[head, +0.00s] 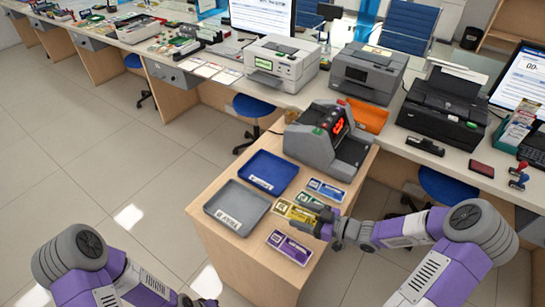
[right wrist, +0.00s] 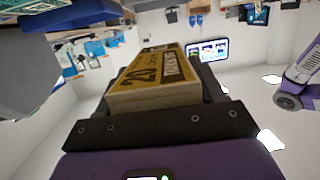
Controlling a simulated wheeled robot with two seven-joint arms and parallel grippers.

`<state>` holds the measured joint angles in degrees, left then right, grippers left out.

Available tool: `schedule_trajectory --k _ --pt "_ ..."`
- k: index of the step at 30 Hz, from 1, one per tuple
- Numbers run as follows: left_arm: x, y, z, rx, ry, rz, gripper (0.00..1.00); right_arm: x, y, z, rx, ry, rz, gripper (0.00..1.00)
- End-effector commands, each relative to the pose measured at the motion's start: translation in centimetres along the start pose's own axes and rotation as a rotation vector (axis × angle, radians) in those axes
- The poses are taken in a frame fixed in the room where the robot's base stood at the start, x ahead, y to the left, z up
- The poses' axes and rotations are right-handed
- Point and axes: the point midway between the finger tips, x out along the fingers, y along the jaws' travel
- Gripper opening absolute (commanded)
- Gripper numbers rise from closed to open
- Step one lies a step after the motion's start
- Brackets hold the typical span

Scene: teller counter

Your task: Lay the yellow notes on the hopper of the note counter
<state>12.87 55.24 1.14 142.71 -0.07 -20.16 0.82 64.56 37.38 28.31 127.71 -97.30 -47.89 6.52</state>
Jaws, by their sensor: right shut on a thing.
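The yellow notes (head: 296,213), a banded bundle, are at my right gripper (head: 322,215) over the near wooden counter. In the right wrist view the yellow bundle (right wrist: 155,78), marked 20, sits between the dark fingers of the right gripper (right wrist: 160,105), which is shut on it. Whether the bundle touches the counter is hard to tell. The grey note counter (head: 328,140), with a red lit display, stands farther back on the same counter, its hopper on top. My left arm runs out of the bottom edge of the head view, and its gripper does not show.
A blue tray (head: 262,172) and a grey tray (head: 236,207) lie left of the yellow notes. A blue bundle (head: 327,190) and a purple bundle (head: 290,247) lie nearby; a green bundle (head: 311,201) is close behind. Printers (head: 282,62) line the desk behind.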

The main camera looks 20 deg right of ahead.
Motion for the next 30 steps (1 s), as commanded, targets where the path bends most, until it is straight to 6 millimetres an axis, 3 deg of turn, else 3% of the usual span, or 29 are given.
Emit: schedule_trajectory --k 3,6,8,15,18,26,30 --pt "0.0 0.0 0.0 0.000 0.000 0.000 0.00 2.7 -1.8 -0.7 -0.019 0.003 -0.090 0.37" --pt "0.0 0.0 0.0 0.000 0.000 0.000 0.00 3.6 -2.4 -0.8 -0.025 0.000 -0.121 0.37" --pt "0.0 0.0 0.0 0.000 0.000 0.000 0.00 3.1 -2.0 -0.6 -0.020 -0.002 -0.104 0.37" --pt "0.0 0.0 0.0 0.000 0.000 0.000 0.00 -1.7 1.0 0.3 0.013 -0.002 0.056 0.37" --pt "0.0 0.0 0.0 0.000 0.000 0.000 0.00 -2.6 1.4 0.5 0.017 -0.002 0.086 0.37" --pt "0.0 0.0 0.0 0.000 0.000 0.000 0.00 -2.8 1.5 0.5 0.017 -0.001 0.091 0.37" --pt "0.6 -0.2 0.0 0.000 0.000 0.000 0.00 -2.5 1.5 2.0 0.021 0.000 0.091 0.37"
